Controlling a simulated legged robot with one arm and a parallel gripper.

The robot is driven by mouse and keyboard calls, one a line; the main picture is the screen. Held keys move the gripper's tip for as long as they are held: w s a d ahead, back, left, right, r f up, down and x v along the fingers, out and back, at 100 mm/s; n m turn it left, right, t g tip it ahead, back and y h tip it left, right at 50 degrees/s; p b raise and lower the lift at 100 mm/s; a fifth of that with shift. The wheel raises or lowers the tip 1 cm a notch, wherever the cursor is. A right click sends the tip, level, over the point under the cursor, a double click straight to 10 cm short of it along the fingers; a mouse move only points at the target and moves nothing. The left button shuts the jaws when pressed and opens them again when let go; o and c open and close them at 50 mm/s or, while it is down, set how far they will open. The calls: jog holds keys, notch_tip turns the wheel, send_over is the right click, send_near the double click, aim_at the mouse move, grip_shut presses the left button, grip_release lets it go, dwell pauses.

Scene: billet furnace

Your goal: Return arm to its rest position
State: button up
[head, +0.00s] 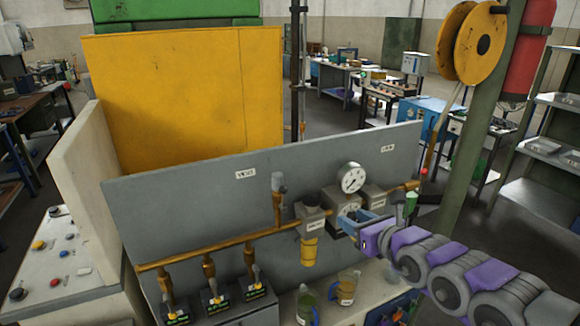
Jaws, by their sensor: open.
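My purple and grey arm reaches in from the lower right of the head view. My gripper (350,221), with blue jaws, is at its end, in front of the grey panel (190,205). It is open and I see nothing held between the jaws.
A brass pipe (190,256) with several valves runs along the panel, with a white gauge (351,178) above. Two jugs (347,288) stand below. A green post (477,150) with a yellow reel (480,42) rises at right. A control desk (62,265) stands left.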

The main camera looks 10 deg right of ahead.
jog(key=s+a+r+n+y, duration=0.1)
jog(key=a+r+n+y, duration=0.2)
jog(key=a+n, duration=0.45)
jog(key=s+a+r+n+y, duration=0.1)
jog(key=a+r+n+y, duration=0.15)
jog(key=a+n, duration=0.45)
jog(key=s+a+f+n+g+y, duration=0.2)
jog(key=s+a+f+n+g, duration=0.3)
jog(key=s+a+n+g, duration=0.5)
jog(key=s+f+n+g+h, duration=0.45)
jog(key=s+f+n, duration=0.25)
jog(key=s+f, duration=0.45)
jog(key=s+d+n+g+h, duration=0.1)
jog(key=s+d+n+h, duration=0.1)
jog(key=s+d+h, duration=0.4)
jog(key=s+d+b, duration=0.1)
jog(key=s+d, duration=0.2)
jog(key=d, duration=0.2)
jog(key=shift+f+g, duration=0.3)
jog(key=shift+g, duration=0.05)
jog(key=shift+a, duration=0.1)
